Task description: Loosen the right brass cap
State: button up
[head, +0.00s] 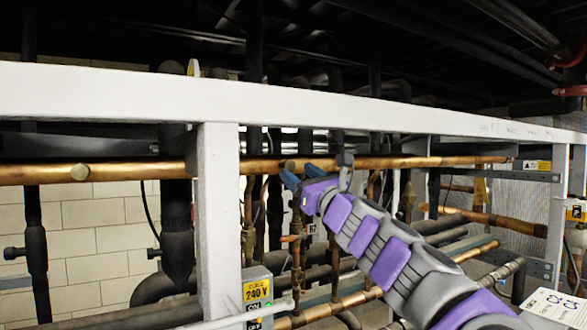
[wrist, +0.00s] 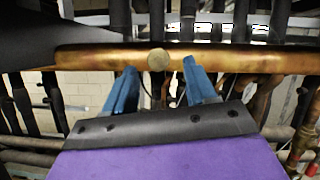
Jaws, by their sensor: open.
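The right brass cap (wrist: 158,60) is a small round disc on the front of a horizontal copper pipe (wrist: 95,57). In the wrist view it shows between and just beyond my two blue fingertips. My gripper (wrist: 161,72) is open and empty, with one finger on each side of the cap in the picture. Whether the fingers touch the cap or pipe cannot be told. In the head view my gripper (head: 301,174) is in front of the pipe, largely covering the cap. Another brass cap (head: 80,172) is on the same pipe at the left.
A pale horizontal beam (head: 110,97) runs above the pipe, and a white post (head: 218,220) stands left of my gripper. A grey box with a yellow 240 V label (head: 257,291) is below. Dark and copper pipes crowd the space behind and below.

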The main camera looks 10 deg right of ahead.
aim_at(291, 167)
jog(key=shift+p+x, duration=0.35)
jog(key=shift+x, duration=1.2)
jog(key=shift+a, duration=0.1)
grip_shut()
